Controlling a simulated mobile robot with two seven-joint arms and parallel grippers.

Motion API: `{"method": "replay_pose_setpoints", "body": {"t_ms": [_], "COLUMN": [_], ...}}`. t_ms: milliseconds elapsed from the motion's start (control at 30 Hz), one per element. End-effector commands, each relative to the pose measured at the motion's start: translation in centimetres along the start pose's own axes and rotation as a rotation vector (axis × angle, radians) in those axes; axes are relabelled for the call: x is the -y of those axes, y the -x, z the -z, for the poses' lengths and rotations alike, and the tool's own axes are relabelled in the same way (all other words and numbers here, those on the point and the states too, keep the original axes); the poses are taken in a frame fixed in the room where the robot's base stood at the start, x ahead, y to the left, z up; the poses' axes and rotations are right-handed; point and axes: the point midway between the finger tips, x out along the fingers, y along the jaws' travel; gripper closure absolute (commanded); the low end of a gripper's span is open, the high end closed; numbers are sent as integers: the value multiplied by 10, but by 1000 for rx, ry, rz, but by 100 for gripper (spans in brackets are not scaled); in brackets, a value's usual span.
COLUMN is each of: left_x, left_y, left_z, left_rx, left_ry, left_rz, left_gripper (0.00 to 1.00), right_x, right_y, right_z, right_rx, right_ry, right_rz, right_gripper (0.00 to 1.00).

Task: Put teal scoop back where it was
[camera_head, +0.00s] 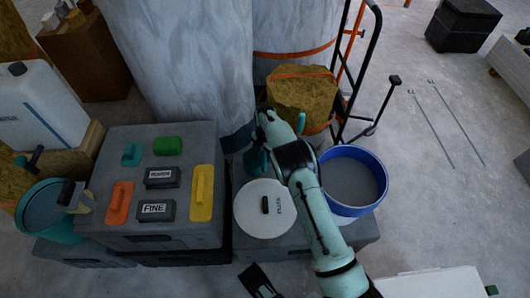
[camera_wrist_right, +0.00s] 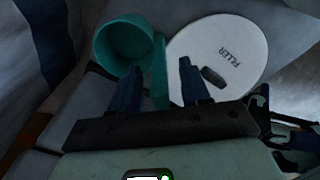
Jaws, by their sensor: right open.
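The teal scoop (camera_wrist_right: 121,46) shows in the right wrist view, its round cup to the left and its handle (camera_wrist_right: 160,66) running down between my fingers. My right gripper (camera_wrist_right: 160,82) is open, with a finger on either side of the handle. In the head view, the scoop (camera_head: 256,161) is mostly hidden by my right gripper and arm, beside the white round FILLER lid (camera_head: 279,220). I cannot tell what the scoop rests on or whether a finger touches it.
A blue-rimmed bucket (camera_head: 350,205) stands right of the lid. Wrapped columns (camera_head: 197,60) stand behind. A teal bucket (camera_head: 42,210) stands far left.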

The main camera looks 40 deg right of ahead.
Motion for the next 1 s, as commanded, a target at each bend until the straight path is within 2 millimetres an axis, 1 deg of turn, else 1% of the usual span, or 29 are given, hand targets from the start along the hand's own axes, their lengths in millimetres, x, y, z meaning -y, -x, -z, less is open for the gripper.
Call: {"method": "replay_pose_setpoints", "body": {"t_ms": [67, 167, 400, 500, 600, 767, 1000], "left_x": [-4, -10, -25, -31, -34, -36, -36], "left_y": [5, 10, 26, 32, 35, 38, 38], "left_z": [5, 10, 29, 36, 37, 38, 38], "left_rx": [-17, -35, -100, -123, -130, -134, -134], "left_ry": [-5, -10, -26, -32, -35, -37, -38], "left_rz": [-8, -17, -46, -56, -61, -65, -65], "left_gripper": [57, 57, 57, 57, 57, 57, 57], "right_x": [-1, -1, -1, -1, -1, 0, 0], "right_y": [7, 25, 79, 98, 111, 121, 123], "right_z": [0, 0, 0, 0, 0, 0, 0], "right_rx": [1, 0, 0, 1, 0, 0, 0], "right_ry": [0, 0, 1, 0, 0, 1, 1], "right_rz": [-2, -4, -5, -4, -2, -1, 0], "right_gripper": [54, 54, 54, 54, 54, 54, 54]}}
